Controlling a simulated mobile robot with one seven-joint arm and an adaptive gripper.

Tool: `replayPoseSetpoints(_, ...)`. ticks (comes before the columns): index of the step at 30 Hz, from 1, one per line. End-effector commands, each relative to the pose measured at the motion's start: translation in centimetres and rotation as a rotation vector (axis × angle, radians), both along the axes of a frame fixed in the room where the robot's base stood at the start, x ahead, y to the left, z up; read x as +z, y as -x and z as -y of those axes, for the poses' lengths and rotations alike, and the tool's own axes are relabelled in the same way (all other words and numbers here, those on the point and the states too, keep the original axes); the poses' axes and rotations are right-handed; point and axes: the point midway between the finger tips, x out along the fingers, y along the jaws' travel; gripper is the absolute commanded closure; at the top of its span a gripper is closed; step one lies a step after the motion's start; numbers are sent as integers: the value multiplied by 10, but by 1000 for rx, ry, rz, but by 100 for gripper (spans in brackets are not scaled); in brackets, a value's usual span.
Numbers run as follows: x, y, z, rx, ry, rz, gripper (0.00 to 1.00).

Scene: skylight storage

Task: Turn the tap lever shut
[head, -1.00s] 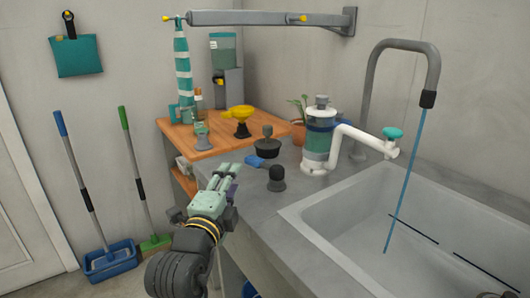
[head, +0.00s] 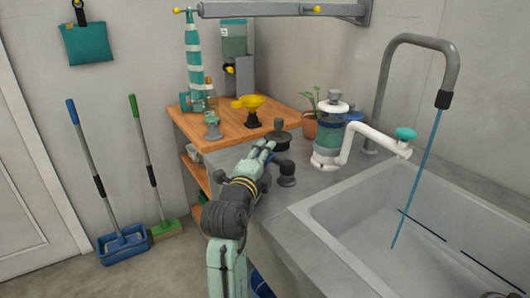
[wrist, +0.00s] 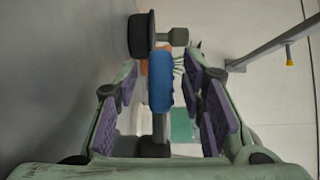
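A grey gooseneck tap (head: 455,62) stands at the sink with a blue stream of water (head: 418,175) running from its spout into the basin. A blue lever-like piece (wrist: 160,80) shows in the wrist view, seemingly joined to a dark post (head: 287,175) on the counter. In the head view, my gripper mostly hides this blue piece. My gripper (head: 267,147) is open and reaches over the counter beside the post. In the wrist view the purple finger pads stand on either side of the blue piece, with gaps visible; I see no firm grip.
A dark round-based knob (head: 279,138) stands just beyond my gripper. A white pipe with a teal knob (head: 406,133) runs from a teal-and-white canister (head: 328,140). A wooden shelf (head: 230,132) holds a yellow funnel-like thing (head: 247,103). The sink (head: 325,230) lies to the right.

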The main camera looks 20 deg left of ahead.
Motion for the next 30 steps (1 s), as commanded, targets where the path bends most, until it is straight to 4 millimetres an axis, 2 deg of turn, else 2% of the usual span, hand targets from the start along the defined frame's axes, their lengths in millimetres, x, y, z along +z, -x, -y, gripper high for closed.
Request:
replayPoseSetpoints(10,0,-4,0,0,-1,1,64)
replayPoseSetpoints(26,0,-4,0,0,0,0,99)
replayPoseSetpoints(30,0,-4,0,0,0,0,100)
